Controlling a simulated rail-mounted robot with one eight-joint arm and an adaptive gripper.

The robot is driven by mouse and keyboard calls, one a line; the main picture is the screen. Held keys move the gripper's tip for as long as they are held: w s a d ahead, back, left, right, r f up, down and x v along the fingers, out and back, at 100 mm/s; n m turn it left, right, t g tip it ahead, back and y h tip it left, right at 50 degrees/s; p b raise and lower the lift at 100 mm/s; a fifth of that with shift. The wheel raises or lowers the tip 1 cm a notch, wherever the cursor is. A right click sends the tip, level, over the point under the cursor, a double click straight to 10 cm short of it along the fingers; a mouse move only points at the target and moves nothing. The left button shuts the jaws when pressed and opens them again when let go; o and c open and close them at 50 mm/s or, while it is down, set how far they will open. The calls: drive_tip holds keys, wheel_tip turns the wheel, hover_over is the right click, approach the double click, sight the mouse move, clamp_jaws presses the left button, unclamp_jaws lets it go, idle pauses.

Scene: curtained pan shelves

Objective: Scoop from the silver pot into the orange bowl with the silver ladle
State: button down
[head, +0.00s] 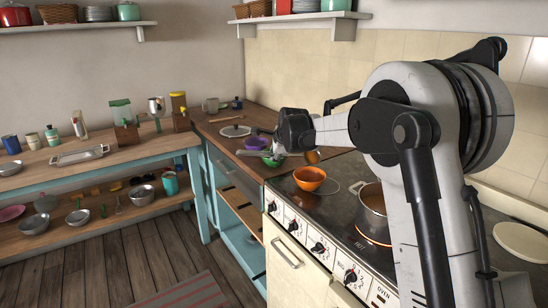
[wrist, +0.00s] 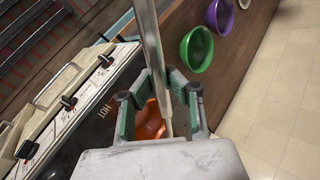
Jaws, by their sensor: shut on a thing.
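My gripper (head: 281,150) is shut on the silver ladle, whose long handle (wrist: 148,40) runs between the fingers (wrist: 160,88) in the wrist view. The ladle's cup is hard to make out; an orange-brown round shape (head: 312,157) shows just right of the gripper in the head view. The orange bowl (head: 309,180) stands upright on the dark stove top, below and slightly right of the gripper. It shows partly behind the fingers in the wrist view (wrist: 149,122). The silver pot (head: 372,200) stands on a glowing burner to the right, partly behind my arm.
A green bowl (wrist: 196,50) and a purple bowl (wrist: 219,15) stand on the wooden counter beside the stove. A pot lid (head: 236,131) lies farther back. The stove (head: 330,262) has knobs along its front. A tiled wall (head: 300,70) stands behind the counter.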

drive_tip(key=shift+f+t+b, duration=0.2)
drive_tip(key=shift+t+b, duration=0.1)
drive_tip(key=shift+b, duration=0.2)
drive_tip(key=shift+s+f+t+b, duration=0.1)
drive_tip(key=shift+s+t+b, duration=0.05)
drive_tip(key=shift+t+b, duration=0.95)
drive_tip(key=shift+b, duration=0.2)
